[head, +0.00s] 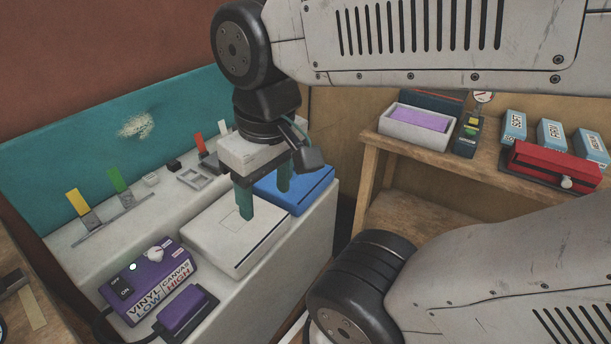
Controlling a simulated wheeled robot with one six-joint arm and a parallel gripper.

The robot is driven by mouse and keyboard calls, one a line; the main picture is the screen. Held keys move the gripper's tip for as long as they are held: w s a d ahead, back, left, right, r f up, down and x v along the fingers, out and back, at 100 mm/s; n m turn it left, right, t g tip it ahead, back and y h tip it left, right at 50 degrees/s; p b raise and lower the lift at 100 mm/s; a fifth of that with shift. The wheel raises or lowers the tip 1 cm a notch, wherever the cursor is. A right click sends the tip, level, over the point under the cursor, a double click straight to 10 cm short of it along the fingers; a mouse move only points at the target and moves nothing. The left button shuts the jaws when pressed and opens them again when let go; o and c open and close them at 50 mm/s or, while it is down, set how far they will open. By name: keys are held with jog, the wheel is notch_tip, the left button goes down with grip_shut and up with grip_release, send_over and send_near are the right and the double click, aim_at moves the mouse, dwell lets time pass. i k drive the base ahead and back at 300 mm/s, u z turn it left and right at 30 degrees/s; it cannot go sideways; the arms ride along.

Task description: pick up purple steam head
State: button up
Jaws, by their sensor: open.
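The purple steam head (183,312) appears to be the small purple block lying in a dark holder at the front of the white counter, at lower left. It sits just right of a purple control box (148,281) with a knob and VINYL LOW and CANVAS HIGH labels. My gripper (264,202) points down with its two green fingers apart, over the white and blue cases. It is open and empty, above and to the right of the steam head and apart from it.
A white flat case (215,233) and a blue case (300,191) lie on the counter (290,250). Yellow and green tabs stand at the back left. A wooden shelf (375,142) holds a white tray (398,132) with a purple block, blue boxes and a red device (555,162).

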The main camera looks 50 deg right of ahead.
aim_at(179, 312)
jog(key=z, duration=1.55)
jog(key=k, duration=0.6)
jog(key=u, duration=0.7)
jog(key=i, duration=0.95)
jog(key=u, duration=0.5)
jog(key=k, duration=0.1)
jog(key=u, duration=1.05)
